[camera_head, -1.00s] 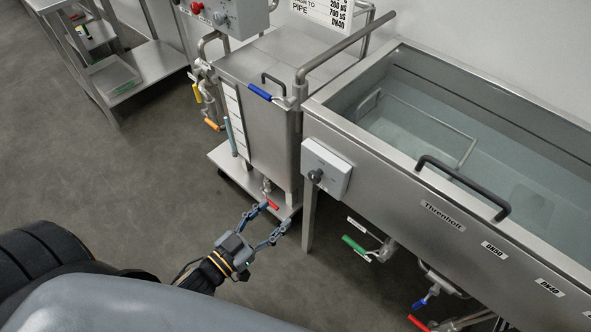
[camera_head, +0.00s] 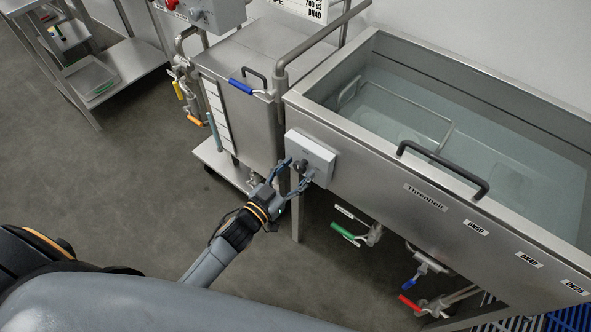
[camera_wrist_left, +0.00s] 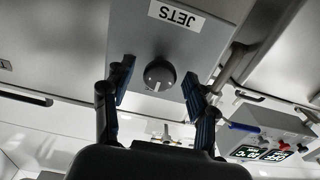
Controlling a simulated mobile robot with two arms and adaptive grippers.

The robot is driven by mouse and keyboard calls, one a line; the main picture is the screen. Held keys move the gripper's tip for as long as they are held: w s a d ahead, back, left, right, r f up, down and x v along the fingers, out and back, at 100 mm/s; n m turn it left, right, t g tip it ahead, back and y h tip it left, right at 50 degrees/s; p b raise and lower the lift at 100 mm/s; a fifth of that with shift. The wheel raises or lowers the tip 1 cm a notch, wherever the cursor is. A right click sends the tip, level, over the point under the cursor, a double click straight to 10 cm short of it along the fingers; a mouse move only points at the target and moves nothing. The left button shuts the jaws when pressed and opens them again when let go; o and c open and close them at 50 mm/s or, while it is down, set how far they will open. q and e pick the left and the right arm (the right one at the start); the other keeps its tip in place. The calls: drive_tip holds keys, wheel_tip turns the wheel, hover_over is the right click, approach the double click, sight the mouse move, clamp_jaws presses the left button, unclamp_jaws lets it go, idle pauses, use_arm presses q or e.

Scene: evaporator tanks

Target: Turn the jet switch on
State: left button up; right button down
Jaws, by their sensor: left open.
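The jet switch is a dark round knob (camera_wrist_left: 160,75) with a white pointer mark, on a light grey box (camera_head: 318,153) fixed to the tank's front left. A JETS label (camera_wrist_left: 176,15) shows upside down in the left wrist view, where the mark points toward the bottom of the picture. My left gripper (camera_head: 298,170) is open in front of the box. In the wrist view the knob appears between its fingertips (camera_wrist_left: 158,78), with gaps on both sides. The fingers partly hide the knob in the head view. I cannot tell the remaining depth. My right gripper is not in view.
The water-filled tank (camera_head: 365,172) has a dark handle (camera_head: 445,168) on its front. Green (camera_head: 345,233), blue (camera_head: 409,283) and red (camera_head: 409,303) valve levers sit below it. A steel cabinet (camera_head: 243,115) stands left of the box.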

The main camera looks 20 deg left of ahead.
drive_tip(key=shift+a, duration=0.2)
use_arm(q)
drive_tip(key=shift+c, duration=0.6)
drive_tip(key=c, duration=1)
drive_tip(key=shift+c, duration=0.2)
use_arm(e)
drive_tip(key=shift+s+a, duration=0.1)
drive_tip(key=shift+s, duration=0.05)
